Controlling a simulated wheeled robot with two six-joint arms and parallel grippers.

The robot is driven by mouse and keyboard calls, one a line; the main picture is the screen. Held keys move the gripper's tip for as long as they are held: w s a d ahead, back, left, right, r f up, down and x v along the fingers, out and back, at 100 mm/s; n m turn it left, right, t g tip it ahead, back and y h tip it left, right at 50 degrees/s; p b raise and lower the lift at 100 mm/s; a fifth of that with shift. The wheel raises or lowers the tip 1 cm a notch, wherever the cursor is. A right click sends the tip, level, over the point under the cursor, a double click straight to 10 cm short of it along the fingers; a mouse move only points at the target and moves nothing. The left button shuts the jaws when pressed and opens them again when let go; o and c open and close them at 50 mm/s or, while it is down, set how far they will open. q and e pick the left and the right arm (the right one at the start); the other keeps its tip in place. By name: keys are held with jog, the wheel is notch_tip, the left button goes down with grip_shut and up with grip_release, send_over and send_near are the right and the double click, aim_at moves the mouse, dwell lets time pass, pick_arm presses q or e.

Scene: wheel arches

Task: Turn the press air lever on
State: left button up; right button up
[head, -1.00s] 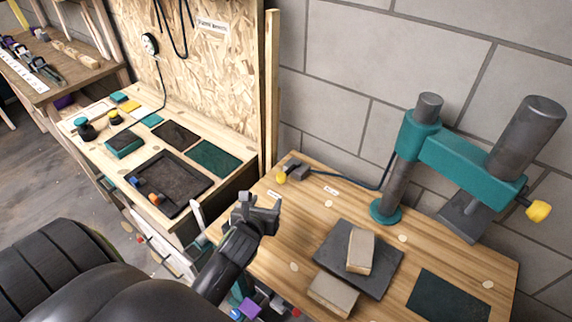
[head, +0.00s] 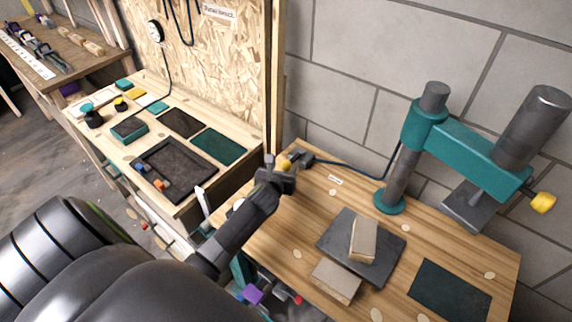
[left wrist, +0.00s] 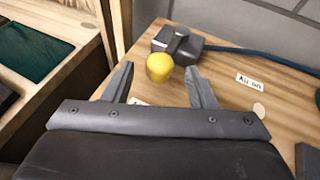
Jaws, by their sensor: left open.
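The press air lever is a small dark grey valve block (left wrist: 178,43) with a yellow knob (left wrist: 159,67), at the back left of the press table. In the head view the valve block (head: 300,158) and the yellow knob (head: 283,165) lie just beyond my left gripper (head: 279,174). In the left wrist view my left gripper (left wrist: 159,76) is open, and the knob shows between its fingertips, with gaps on both sides. I cannot tell whether the knob is fully between the fingers or just beyond them. My right gripper is not in view.
A small white label (left wrist: 249,82) lies right of the valve. A hose (head: 350,165) runs from it toward the teal press (head: 465,155). A dark plate (head: 385,250) with a tan block (head: 363,238) sits mid-table. A wooden post (head: 277,80) rises left of the valve.

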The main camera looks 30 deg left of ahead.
aim_at(285, 165)
pick_arm(q)
jog(key=shift+b+x, duration=0.3)
jog(key=shift+x, duration=1.9)
jog(key=shift+d, duration=0.1)
grip_shut()
